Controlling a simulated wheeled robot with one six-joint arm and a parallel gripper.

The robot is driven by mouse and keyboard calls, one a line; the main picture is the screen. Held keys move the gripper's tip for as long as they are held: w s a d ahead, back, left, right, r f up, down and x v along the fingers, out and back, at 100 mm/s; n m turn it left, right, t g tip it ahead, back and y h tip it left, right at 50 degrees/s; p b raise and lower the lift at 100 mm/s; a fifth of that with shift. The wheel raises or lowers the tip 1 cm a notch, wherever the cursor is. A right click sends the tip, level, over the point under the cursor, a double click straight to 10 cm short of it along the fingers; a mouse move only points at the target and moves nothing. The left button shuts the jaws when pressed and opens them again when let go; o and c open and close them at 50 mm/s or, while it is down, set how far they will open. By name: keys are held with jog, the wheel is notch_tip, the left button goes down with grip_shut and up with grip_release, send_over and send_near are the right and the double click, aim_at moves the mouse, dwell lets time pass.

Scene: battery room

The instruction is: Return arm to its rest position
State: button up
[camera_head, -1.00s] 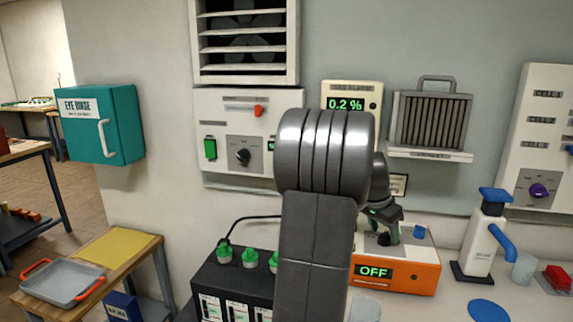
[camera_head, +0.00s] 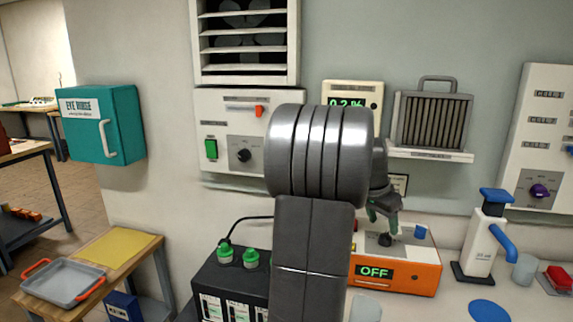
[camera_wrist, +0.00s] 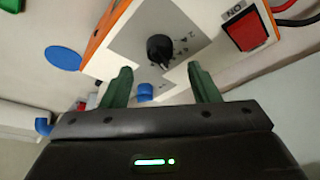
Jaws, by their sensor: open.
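My gripper (camera_head: 382,212) is above the back of the orange charger box, partly behind my own arm in the head view. In the wrist view my gripper (camera_wrist: 162,86) shows two green fingers spread apart with nothing between them. The orange charger box (camera_head: 425,278) has a lit OFF display (camera_head: 375,272) and a black knob (camera_head: 387,239). The wrist view shows the black knob (camera_wrist: 160,48) beyond the fingertips, apart from them, and a red ON switch (camera_wrist: 245,33).
A black battery unit (camera_head: 212,276) with green caps stands left of my arm. A wall panel (camera_head: 222,120), a shelf with a grey filter (camera_head: 432,120) and a white dispenser (camera_head: 485,240) are around. A side table at left holds a grey tray (camera_head: 62,283).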

aim_at(388, 235)
jog(key=v, duration=0.9)
jog(key=x, duration=1.4)
jog(key=shift+d+f, duration=0.1)
jog(key=shift+f, duration=0.15)
jog(key=shift+s+r+n+p, duration=0.15)
jog(key=shift+n+p, duration=0.4)
jog(key=shift+n, duration=0.35)
jog(key=shift+d+n+t+y+p, duration=0.1)
jog(key=shift+n+t+y+p, duration=0.4)
jog(key=shift+n, duration=0.85)
jog(key=shift+d+n+t+y+p, duration=0.1)
jog(key=shift+n+t+y+p, duration=0.4)
jog(key=shift+n, duration=0.85)
jog(key=shift+n+y, duration=0.9)
jog(key=shift+n, duration=1.2)
jog(key=shift+d+n+y+p, duration=0.15)
jog(key=shift+n+y+p, duration=0.55)
jog(key=shift+n, duration=1.6)
jog(key=shift+s+d+r+b, duration=0.1)
jog(key=shift+s+r+b, duration=0.15)
jog(key=shift+r, duration=0.35)
jog(key=shift+r+g, duration=0.15)
jog(key=shift+g, duration=0.15)
